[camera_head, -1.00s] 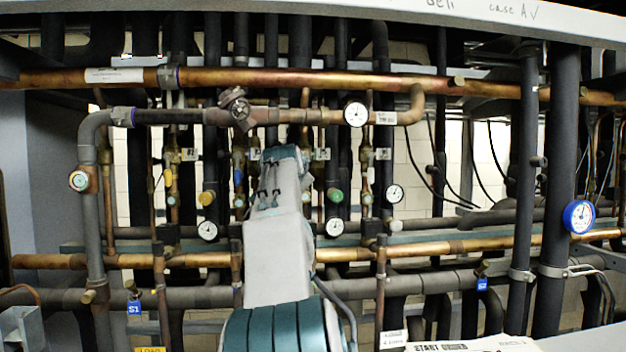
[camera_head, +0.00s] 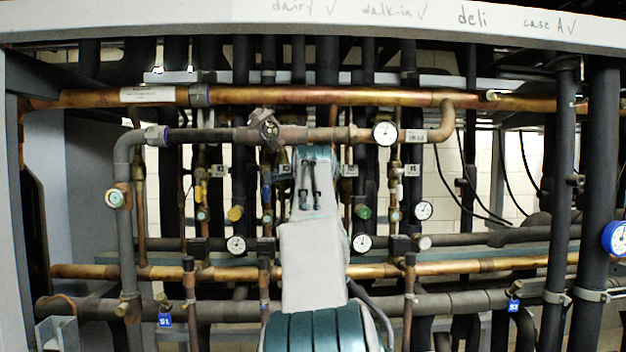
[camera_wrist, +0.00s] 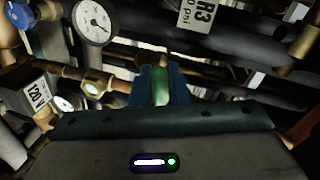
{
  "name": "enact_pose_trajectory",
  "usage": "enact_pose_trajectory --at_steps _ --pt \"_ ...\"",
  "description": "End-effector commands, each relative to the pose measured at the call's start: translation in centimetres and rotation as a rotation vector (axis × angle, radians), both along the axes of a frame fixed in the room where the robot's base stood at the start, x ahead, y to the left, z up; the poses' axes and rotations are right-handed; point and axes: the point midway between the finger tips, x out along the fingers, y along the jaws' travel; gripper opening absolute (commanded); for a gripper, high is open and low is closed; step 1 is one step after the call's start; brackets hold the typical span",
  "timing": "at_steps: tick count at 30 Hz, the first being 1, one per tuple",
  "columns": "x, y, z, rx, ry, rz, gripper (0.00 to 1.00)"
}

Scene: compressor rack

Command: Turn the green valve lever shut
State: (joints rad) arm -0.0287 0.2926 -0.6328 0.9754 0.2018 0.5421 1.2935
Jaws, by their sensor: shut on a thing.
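The green valve lever (camera_wrist: 161,85) shows in the wrist view between the two blue fingers of my gripper (camera_wrist: 158,86). My gripper is shut on it. Only a short green part of the lever shows; the fingers hide its sides, and I cannot tell how far it is turned. In the head view my arm covers the gripper and the lever. A green round cap (camera_head: 362,212) shows just right of my arm there.
A white gauge (camera_wrist: 93,20) and an R3 tag (camera_wrist: 197,16) are close to my gripper. A box marked 120V (camera_wrist: 33,97) sits at the left. Copper pipe (camera_head: 400,98) crosses above my arm, and another copper pipe (camera_head: 200,271) crosses behind it. Several dark vertical pipes crowd the rack.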

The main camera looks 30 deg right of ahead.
Motion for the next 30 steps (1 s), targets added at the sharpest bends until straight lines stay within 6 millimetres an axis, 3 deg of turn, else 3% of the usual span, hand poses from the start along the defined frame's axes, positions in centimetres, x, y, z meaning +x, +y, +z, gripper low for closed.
enact_pose_trajectory --at_steps 12,13,15,25,30 --pt "0.0 0.0 0.1 0.005 -0.004 0.0 0.0" --pt "0.0 0.0 0.1 0.005 -0.004 0.0 0.18" --pt "0.0 0.0 0.1 0.005 -0.004 0.0 0.33" --pt "-0.2 0.2 0.1 0.004 -0.004 0.001 0.33" --pt "-1.8 1.1 0.2 0.003 -0.006 0.003 0.33"
